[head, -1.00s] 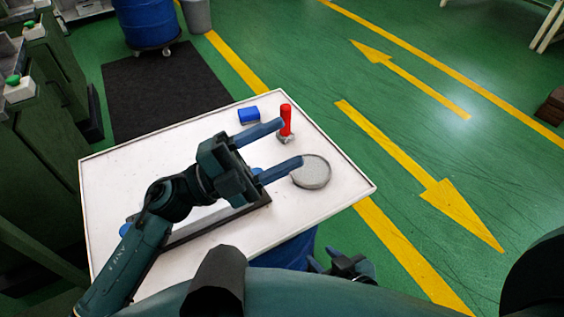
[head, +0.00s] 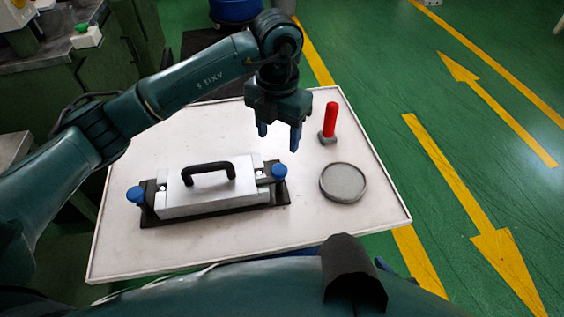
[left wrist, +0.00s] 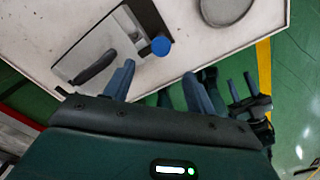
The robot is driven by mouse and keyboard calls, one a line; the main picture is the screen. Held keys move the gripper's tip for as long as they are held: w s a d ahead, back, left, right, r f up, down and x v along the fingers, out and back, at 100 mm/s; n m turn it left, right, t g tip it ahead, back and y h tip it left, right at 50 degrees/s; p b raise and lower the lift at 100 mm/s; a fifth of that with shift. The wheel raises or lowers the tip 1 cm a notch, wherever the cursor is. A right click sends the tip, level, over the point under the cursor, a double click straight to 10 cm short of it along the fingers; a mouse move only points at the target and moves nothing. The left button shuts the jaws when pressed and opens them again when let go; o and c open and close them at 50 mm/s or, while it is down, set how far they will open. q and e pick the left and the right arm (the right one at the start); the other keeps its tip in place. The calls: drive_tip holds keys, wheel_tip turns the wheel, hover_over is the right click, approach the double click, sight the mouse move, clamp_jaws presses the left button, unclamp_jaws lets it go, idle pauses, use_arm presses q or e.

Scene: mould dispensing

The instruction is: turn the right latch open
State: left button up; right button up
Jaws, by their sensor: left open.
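The right latch has a round blue knob (head: 279,170) at the right end of a silver mould box (head: 210,188) with a black handle (head: 208,167). A matching blue knob (head: 135,194) is at the left end. My left gripper (head: 279,140) points down, open and empty, above and slightly behind the right knob. In the left wrist view, the right knob (left wrist: 160,46) appears just beyond and between the open fingertips (left wrist: 158,70), apart from them. My right gripper (left wrist: 240,84) shows at the right of that view, its fingers apart and empty.
A red-handled tool (head: 331,119) stands on the white table (head: 240,245) right of my left gripper. A round grey dish (head: 343,183) lies right of the mould. The front of the table is clear.

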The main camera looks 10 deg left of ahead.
sight(279, 169)
use_arm(q)
wheel_tip(279, 169, down, 10)
drive_tip(key=shift+r, duration=0.1)
drive_tip(key=shift+c, duration=0.2)
drive_tip(key=shift+d, duration=0.1)
drive_tip(key=c, duration=1)
drive_tip(key=shift+o, duration=0.2)
